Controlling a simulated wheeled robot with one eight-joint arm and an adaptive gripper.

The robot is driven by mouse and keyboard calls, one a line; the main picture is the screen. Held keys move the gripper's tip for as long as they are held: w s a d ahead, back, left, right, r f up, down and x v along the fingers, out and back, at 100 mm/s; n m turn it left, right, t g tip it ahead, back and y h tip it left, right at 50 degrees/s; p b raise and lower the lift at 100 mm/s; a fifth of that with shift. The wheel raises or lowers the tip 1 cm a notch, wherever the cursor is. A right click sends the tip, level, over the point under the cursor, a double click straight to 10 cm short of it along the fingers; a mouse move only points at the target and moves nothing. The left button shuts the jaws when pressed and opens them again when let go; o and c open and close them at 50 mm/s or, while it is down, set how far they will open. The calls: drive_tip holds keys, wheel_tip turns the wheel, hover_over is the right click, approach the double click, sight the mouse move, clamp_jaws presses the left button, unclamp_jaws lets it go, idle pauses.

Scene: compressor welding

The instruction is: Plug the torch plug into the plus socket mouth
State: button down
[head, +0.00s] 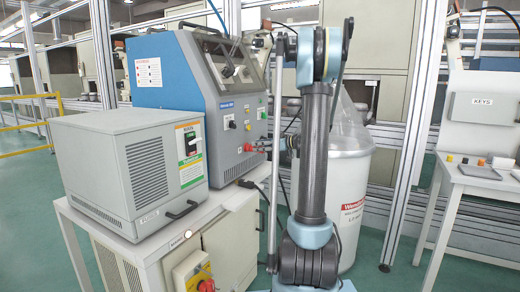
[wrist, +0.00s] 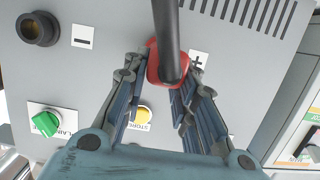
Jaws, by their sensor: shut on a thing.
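My gripper (wrist: 162,78) is shut on the torch plug (wrist: 153,66), which is red with a thick dark cable (wrist: 168,30) running up out of the wrist view. The plug is right at or in front of the grey panel, just left of the plus label (wrist: 198,62). The plus socket mouth is hidden behind the plug and fingers, so I cannot tell whether the plug is in it. In the head view, my arm hides much of the gripper near the blue and grey welding machine (head: 225,125).
The wrist view shows a dark round socket (wrist: 40,28) beside the minus label (wrist: 83,37), a green knob (wrist: 46,123) and a yellow button (wrist: 144,115). In the head view, a grey box unit (head: 115,175) stands left, and a white drum (head: 347,195) stands behind my arm.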

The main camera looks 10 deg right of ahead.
idle(0.4)
drive_tip(key=m, duration=0.3)
drive_tip(key=w+m+g+y, duration=0.1)
drive_tip(key=shift+d+f+m, duration=0.15)
drive_tip(key=shift+d+m, duration=0.15)
drive_tip(key=m, duration=0.1)
drive_tip(key=m+y, duration=0.1)
drive_tip(key=m, duration=0.2)
drive_tip(key=shift+w+d+f+m+g+y, duration=0.2)
drive_tip(key=shift+w+f+m+g+y, duration=0.1)
drive_tip(key=shift+m+g, duration=0.1)
drive_tip(key=c, duration=1.3)
unclamp_jaws()
drive_tip(key=shift+o, duration=0.4)
drive_tip(key=v, duration=1.2)
